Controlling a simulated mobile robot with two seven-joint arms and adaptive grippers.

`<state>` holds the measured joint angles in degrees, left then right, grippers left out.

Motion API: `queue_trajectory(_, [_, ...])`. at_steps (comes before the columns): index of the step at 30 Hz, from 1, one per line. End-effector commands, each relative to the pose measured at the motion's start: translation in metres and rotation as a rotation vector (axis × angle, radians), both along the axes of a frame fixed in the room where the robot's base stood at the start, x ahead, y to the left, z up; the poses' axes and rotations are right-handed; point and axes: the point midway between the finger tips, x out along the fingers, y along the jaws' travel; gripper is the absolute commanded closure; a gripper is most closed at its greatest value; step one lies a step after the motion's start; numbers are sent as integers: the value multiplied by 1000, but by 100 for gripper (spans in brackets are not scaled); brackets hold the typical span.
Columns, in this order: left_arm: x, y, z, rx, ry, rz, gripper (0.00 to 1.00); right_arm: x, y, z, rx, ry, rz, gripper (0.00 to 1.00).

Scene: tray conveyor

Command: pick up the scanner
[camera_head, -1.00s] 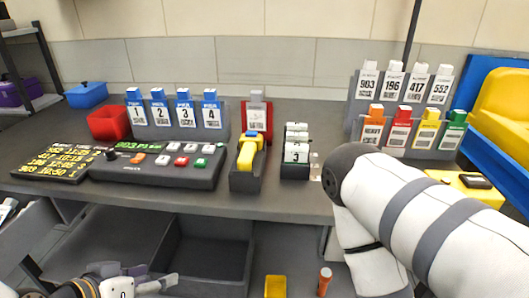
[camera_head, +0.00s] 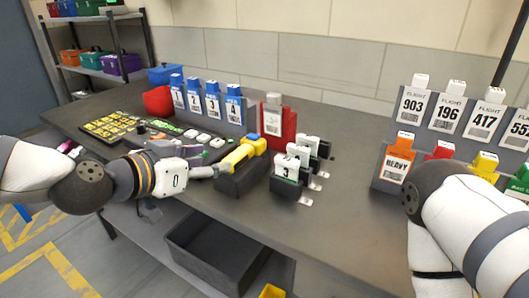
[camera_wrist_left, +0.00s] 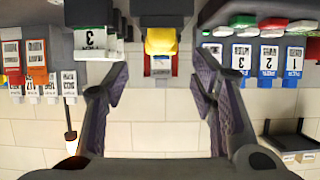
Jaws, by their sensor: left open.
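The yellow scanner (camera_head: 236,158) with a blue top end stands in a dark grey holder (camera_head: 243,180) on the counter. My left gripper (camera_head: 211,171) reaches in from the left and has its fingers just left of the scanner. In the left wrist view, which looks upside down, the open fingers (camera_wrist_left: 160,88) stand wide apart. The yellow scanner end (camera_wrist_left: 161,41) is centred between and beyond them, and nothing is held. In the head view my right arm shows at the right, but its gripper is out of view.
Numbered white cards (camera_head: 287,168) stand in a rack close right of the scanner. A red holder (camera_head: 280,128) is behind it. A button panel (camera_head: 193,138) lies to the left. Flight-label racks (camera_head: 441,133) are at the right. Counter between is clear.

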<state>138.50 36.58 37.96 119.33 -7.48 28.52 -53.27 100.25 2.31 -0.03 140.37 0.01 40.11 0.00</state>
Motion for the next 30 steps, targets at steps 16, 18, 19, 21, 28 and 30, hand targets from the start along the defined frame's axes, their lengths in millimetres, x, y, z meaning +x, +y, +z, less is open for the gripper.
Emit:
queue_trajectory(16, [65, -47, -27, 1, -5, -2, 48, -17, 0, -17, 1, 61, 2, 60])
queue_trajectory(18, [77, -56, -28, 0, -5, 0, 48, -18, 0, -18, 1, 64, 3, 60])
queue_trajectory(19, [81, -60, -29, 0, -5, -1, 48, -19, 0, -19, 0, 67, 2, 60])
queue_trajectory(21, [89, -65, -35, 0, -4, 0, 48, -22, 0, -22, 1, 75, 3, 60])
queue_trajectory(28, [95, -69, -34, 1, -8, -1, 48, -22, 0, -22, 1, 76, 3, 60])
queue_trajectory(30, [94, -69, -33, 1, -8, -1, 53, -22, 0, -22, 1, 76, 3, 60])
